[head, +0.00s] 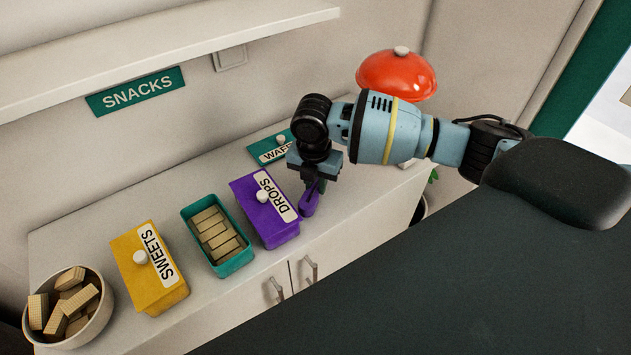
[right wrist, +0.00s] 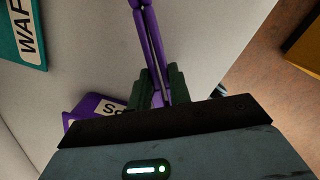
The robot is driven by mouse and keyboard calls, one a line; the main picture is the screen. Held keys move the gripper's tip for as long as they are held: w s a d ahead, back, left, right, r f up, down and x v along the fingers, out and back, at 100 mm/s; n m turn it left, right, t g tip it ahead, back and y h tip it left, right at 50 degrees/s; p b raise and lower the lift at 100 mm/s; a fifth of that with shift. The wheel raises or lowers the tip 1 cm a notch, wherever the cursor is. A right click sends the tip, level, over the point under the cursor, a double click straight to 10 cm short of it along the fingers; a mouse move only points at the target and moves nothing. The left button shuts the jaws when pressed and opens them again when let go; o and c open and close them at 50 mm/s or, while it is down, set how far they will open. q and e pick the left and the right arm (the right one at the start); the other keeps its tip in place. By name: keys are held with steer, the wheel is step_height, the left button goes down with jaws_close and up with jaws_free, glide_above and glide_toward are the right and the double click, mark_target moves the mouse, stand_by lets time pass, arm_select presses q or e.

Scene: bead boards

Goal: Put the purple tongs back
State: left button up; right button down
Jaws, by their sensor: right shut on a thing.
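The purple tongs (head: 309,204) hang from my right gripper (head: 313,180), just right of the purple DROPS box (head: 268,228). In the right wrist view, the slim arms of the tongs (right wrist: 150,40) run up and away from between the fingers of the right gripper (right wrist: 160,90), which is shut on them. The DROPS box has its purple lid with a white knob on. A corner of it shows in the right wrist view (right wrist: 90,106). Whether the tongs touch the counter or box is unclear. My left gripper is not in view.
On the counter (head: 95,215) stand a closed yellow SWEETS box (head: 155,295), an open teal box (head: 235,264) of wafers and a bowl (head: 95,325) of wafers. A teal lid (head: 262,150) lies at the back, partly behind my gripper. A red lamp (head: 385,75) is behind my arm.

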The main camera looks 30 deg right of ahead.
steer(key=shift+f, duration=0.15)
steer(key=shift+f, duration=0.25)
steer(key=shift+f, duration=0.2)
steer(key=c, duration=1.2)
jaws_free()
step_height(320, 180, up, 8)
steer(key=shift+s+a, duration=0.2)
steer(key=shift+a, duration=0.05)
